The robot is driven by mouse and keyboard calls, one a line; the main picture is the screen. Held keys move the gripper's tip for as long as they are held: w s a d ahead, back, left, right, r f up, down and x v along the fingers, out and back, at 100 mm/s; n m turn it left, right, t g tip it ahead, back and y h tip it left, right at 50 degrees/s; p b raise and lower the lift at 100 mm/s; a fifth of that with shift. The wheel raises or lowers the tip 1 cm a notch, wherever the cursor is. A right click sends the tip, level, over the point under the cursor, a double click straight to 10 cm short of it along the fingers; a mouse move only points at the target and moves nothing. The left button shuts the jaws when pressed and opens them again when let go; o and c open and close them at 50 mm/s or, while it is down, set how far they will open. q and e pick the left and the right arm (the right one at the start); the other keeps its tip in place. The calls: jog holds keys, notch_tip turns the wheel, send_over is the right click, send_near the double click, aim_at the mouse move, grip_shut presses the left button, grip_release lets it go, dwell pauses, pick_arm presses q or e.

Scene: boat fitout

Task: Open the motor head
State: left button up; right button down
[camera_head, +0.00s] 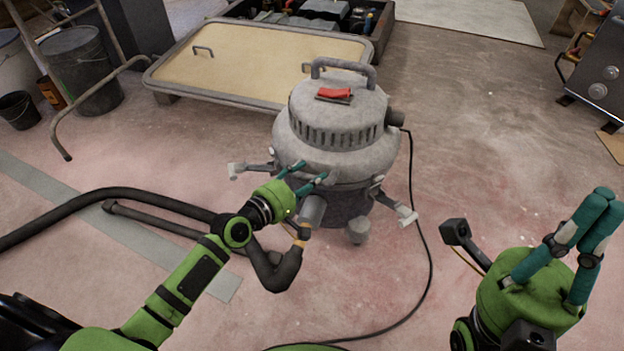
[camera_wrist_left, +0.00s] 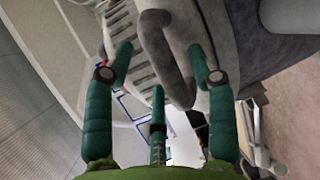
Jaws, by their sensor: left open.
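The grey vacuum (camera_head: 336,150) stands upright on the floor in the head view. Its domed motor head (camera_head: 335,105) sits on the drum, with a carry handle (camera_head: 343,68) and a red switch (camera_head: 335,93) on top. Clip-like parts stick out at the left (camera_head: 250,170) and right (camera_head: 395,205). My left gripper (camera_head: 307,172) is open at the vacuum's front, just under the head. In the left wrist view, a curved grey bar (camera_wrist_left: 160,50) lies between its fingers; contact is unclear. My right gripper (camera_head: 602,205) is raised at the right, away from the vacuum; its opening is unclear.
A black hose (camera_head: 120,198) runs from the vacuum's front inlet to the left. A thin cord (camera_head: 430,235) curves over the floor at the right. A beige panel (camera_head: 255,65) with a grey frame lies behind. Buckets (camera_head: 80,70) stand back left. Floor between vacuum and right gripper is mostly clear.

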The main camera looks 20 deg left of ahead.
pick_arm(q)
jog(key=shift+x, duration=0.85)
grip_shut()
jog(key=shift+r, duration=0.2)
